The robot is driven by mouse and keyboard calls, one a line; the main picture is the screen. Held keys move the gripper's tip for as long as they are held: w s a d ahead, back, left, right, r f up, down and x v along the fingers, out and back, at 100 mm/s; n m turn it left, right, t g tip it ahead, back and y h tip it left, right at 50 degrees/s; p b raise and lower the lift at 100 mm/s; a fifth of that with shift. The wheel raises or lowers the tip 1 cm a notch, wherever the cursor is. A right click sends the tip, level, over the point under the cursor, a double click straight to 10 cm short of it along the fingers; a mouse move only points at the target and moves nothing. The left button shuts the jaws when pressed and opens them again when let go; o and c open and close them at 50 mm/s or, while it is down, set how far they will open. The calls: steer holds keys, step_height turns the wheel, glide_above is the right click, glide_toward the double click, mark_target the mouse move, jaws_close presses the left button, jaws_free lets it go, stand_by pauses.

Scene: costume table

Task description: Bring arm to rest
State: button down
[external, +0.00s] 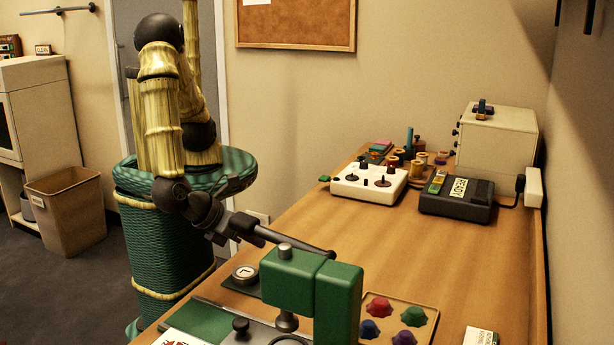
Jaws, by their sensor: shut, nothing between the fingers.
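My arm stands at the left of the external view, beside the table (440,262), and bends down toward its left edge. My gripper (222,236) is small and dark here, at the end of the arm. It is shut with nothing between its fingers. It is close to the outer end of a dark lever (290,240) on a green press (300,283); I cannot tell whether they touch.
A round dial marked L (245,274) and a tray (424,343) of coloured knobs flank the press. A white control box (345,187), a black device (457,200) and a cream box (500,135) stand farther back. The table's middle is clear. A bin (68,215) stands on the floor.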

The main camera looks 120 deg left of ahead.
steer(key=s+a+r+n+g+h, duration=0.1)
steer(key=a+r+n+h, duration=0.1)
steer(key=a+n, duration=0.5)
steer(key=s+a+r+n+g+h, duration=0.1)
steer(key=s+a+r+n+h, duration=0.1)
steer(key=a+n, duration=0.5)
steer(key=s+a+r+n+g+h, duration=0.1)
steer(key=a+r+n+h, duration=0.2)
steer(key=a+n, duration=0.5)
steer(key=shift+s+a+r+h, duration=0.25)
steer(key=shift+a+r+h, duration=0.05)
steer(key=shift+a+r, duration=0.4)
steer(key=c, duration=2.1)
jaws_free()
